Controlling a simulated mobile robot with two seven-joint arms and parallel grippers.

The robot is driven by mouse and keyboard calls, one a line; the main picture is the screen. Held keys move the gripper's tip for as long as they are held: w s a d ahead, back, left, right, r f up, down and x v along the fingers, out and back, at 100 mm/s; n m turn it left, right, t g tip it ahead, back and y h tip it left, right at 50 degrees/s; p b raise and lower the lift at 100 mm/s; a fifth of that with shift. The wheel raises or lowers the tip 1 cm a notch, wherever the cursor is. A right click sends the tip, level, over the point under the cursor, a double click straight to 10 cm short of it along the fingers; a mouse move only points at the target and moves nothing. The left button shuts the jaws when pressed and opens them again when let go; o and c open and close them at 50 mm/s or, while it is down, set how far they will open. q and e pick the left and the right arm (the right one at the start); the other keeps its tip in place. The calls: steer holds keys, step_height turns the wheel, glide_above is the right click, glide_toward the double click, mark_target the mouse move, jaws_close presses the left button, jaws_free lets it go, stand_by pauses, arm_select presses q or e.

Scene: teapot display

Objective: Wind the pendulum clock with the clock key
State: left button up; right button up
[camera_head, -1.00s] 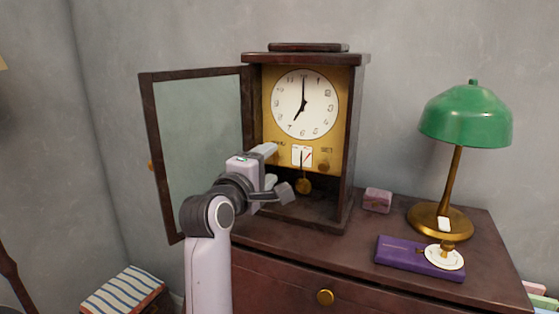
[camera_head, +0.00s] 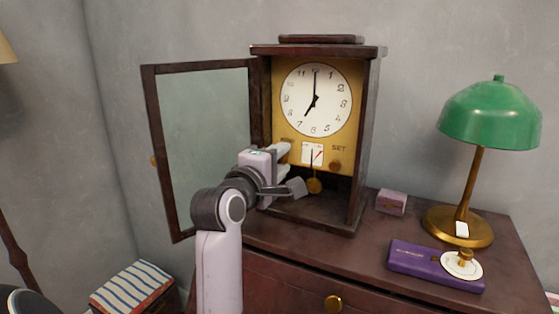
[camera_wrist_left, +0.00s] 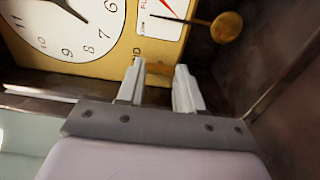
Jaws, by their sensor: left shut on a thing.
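The pendulum clock (camera_head: 368,130) stands upright on the dark wooden chest, its glass door (camera_head: 205,140) swung open to the left. Its white dial (camera_head: 316,92) reads about seven. Below are a small gauge with a red line (camera_head: 319,154), a SET knob (camera_head: 335,166) and the brass pendulum (camera_head: 314,186). My left gripper (camera_head: 284,155) is at the lower left of the gold panel. In the left wrist view, my left gripper (camera_wrist_left: 160,80) is shut on a small brass piece (camera_wrist_left: 158,69), apparently the clock key, against the panel. Its far end is hidden. My right gripper is out of view.
A purple case (camera_head: 415,265) with a white disc on it lies on the chest top (camera_head: 350,255). A small pink box (camera_head: 391,201) and a green-shaded lamp (camera_head: 490,115) stand to the right. A striped box (camera_head: 130,285) is low at the left.

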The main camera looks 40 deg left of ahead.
arm_select(q)
steer(key=m+p, duration=0.5)
steer(key=m, duration=1.4)
steer(key=shift+m, duration=0.4)
stand_by(0.4)
steer(key=o, duration=1)
steer(key=shift+w, duration=0.1)
steer(key=shift+o, duration=0.2)
